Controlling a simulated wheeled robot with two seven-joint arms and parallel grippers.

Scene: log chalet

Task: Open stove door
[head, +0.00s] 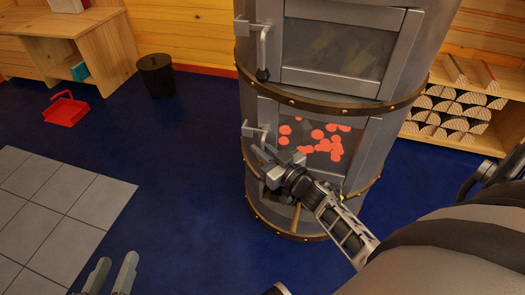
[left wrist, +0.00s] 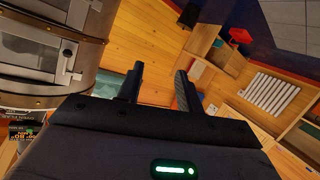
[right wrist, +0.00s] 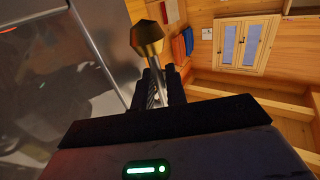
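The grey metal stove (head: 420,60) stands upright with brass-studded bands. Its upper glass door (head: 335,50) has a bar handle on the left and looks shut. The lower door (head: 374,140) shows glowing red embers behind its glass and also looks shut. Its handle (head: 263,134) is at its left edge. My right gripper (head: 264,160) is at the lower end of this handle. In the right wrist view, the right fingers (right wrist: 163,82) are close together around the handle rod, with its brass knob (right wrist: 147,38) beyond them. My left gripper (head: 116,262) is open and empty, low at the left; its fingers (left wrist: 160,75) stand apart.
A firewood rack (head: 450,110) stands right of the stove. A black bin (head: 156,76), a red dustpan (head: 66,108) and a wooden desk (head: 85,40) are to the left. Grey floor tiles (head: 55,210) lie at the left. The blue floor left of the stove is clear.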

